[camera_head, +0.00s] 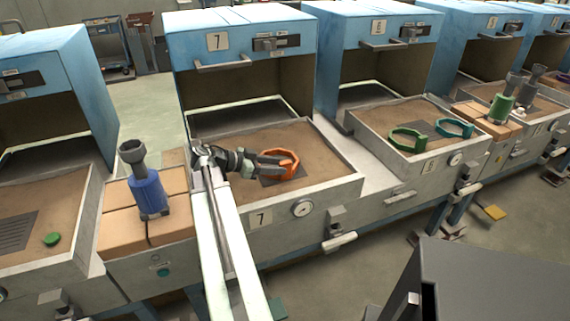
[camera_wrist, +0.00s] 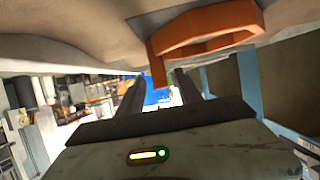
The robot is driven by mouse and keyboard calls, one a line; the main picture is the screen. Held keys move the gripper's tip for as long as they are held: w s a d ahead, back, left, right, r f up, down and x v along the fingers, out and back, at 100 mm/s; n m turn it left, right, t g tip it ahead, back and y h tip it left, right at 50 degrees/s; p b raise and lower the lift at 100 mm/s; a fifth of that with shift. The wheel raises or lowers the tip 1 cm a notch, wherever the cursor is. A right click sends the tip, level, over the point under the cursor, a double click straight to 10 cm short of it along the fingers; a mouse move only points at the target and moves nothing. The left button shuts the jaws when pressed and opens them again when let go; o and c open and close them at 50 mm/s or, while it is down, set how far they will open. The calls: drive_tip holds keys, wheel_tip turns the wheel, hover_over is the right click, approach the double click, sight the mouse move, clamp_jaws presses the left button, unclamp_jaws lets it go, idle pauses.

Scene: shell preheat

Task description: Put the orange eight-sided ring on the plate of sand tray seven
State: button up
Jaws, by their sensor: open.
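The orange eight-sided ring (camera_head: 292,171) is at the dark plate (camera_head: 272,182) in sand tray seven (camera_head: 336,183), in the head view. It appears to lie flat over the plate's far part; exact contact is hard to tell. My gripper (camera_head: 274,162) reaches in from the left, its fingers at the ring's left side. In the wrist view the ring (camera_wrist: 212,36) fills the upper middle, with a short orange tab pointing down near the fingers. My open gripper (camera_wrist: 160,93) shows no object clearly clamped between its fingers.
A blue cylinder tool (camera_head: 149,194) stands on the box left of tray seven. The blue number-seven housing (camera_head: 240,45) stands behind the tray. Bare sand lies around the plate.

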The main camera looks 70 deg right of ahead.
drive_tip(key=p+v, duration=0.2)
drive_tip(key=v, duration=0.6)
idle(1.0)
